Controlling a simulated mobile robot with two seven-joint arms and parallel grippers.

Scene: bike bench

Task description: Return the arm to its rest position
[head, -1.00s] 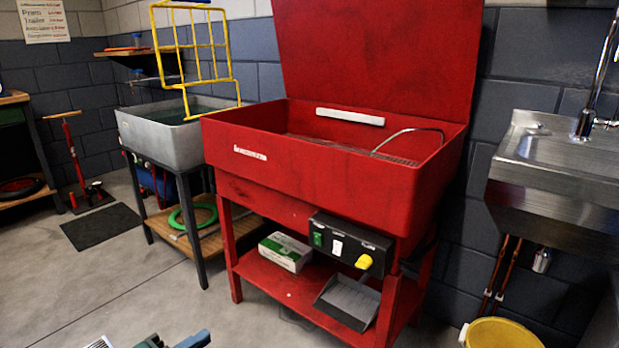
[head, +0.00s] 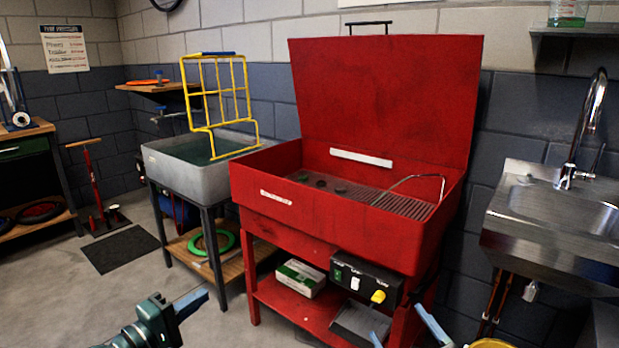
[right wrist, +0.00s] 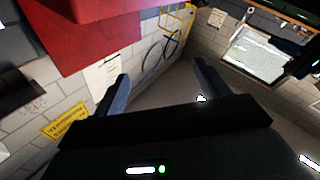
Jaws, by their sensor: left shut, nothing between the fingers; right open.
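My left gripper (head: 194,303) shows at the bottom of the head view, its blue fingers together and empty, in front of the red parts washer. My right gripper (head: 403,325) pokes in at the bottom edge, with its two blue fingertips spread apart in front of the washer's lower right. In the right wrist view the right gripper (right wrist: 163,88) is open, with nothing between its fingers. Most of both arms is out of view.
The red parts washer (head: 330,225) stands with its lid up. A grey basin (head: 185,170) holding a yellow rack (head: 215,90) is on its left, and a steel sink (head: 545,228) is on its right. Bare floor (head: 60,305) lies at the lower left.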

